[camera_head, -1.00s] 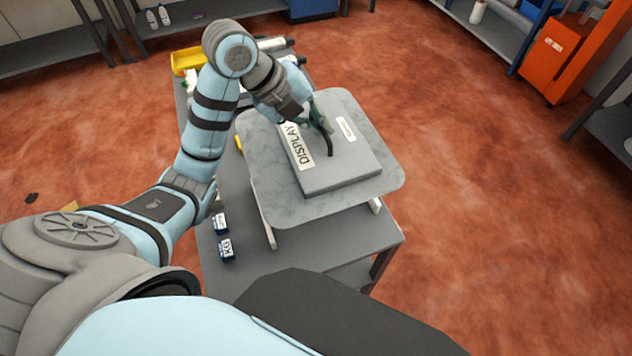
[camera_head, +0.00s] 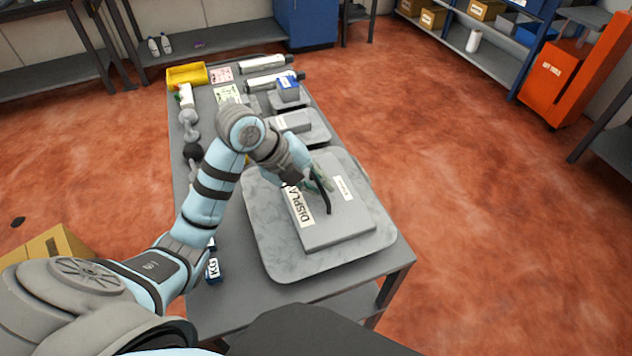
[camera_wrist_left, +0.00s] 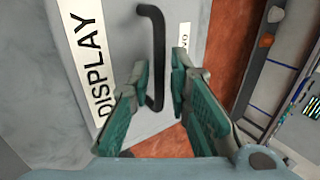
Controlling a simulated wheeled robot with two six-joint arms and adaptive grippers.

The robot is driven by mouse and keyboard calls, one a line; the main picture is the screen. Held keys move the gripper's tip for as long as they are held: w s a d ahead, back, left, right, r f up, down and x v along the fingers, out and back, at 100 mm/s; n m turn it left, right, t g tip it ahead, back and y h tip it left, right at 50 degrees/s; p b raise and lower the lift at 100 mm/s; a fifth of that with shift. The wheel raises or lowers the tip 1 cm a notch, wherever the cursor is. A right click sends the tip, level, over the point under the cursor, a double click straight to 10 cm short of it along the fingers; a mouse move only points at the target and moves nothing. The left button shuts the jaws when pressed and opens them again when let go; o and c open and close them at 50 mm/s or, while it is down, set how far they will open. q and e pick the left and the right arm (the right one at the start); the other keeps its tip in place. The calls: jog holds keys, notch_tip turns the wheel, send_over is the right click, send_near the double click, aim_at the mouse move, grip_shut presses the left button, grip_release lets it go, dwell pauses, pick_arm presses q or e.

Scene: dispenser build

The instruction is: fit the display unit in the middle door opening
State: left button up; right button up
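The display unit (camera_head: 335,217) is a flat grey box with a white DISPLAY label and a black bar handle (camera_head: 326,196). It lies face up on a grey marbled pad (camera_head: 267,225) on the table. My left gripper (camera_head: 318,181) is at the handle, above the unit. In the left wrist view, the gripper's teal fingers (camera_wrist_left: 160,68) stand on either side of the black handle (camera_wrist_left: 154,30), with a visible gap between them. The display unit (camera_wrist_left: 118,20) fills the left and middle of that view. The middle door opening and my right gripper are not in view.
The grey table (camera_head: 240,295) holds a yellow bin (camera_head: 187,75), grey cylinders and smaller parts on pads at its far end. A blue cabinet (camera_head: 306,22) and an orange cabinet (camera_head: 568,75) stand farther back. The red floor right of the table is clear.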

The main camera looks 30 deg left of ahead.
pick_arm(q)
jog(key=shift+o, duration=0.3)
jog(key=shift+f+b, duration=0.2)
jog(key=shift+b, duration=0.2)
jog(key=shift+s+a+r, duration=0.15)
jog(key=shift+r, duration=0.1)
jog(key=p+v, duration=0.1)
jog(key=v, duration=1.3)
jog(key=shift+p, duration=0.35)
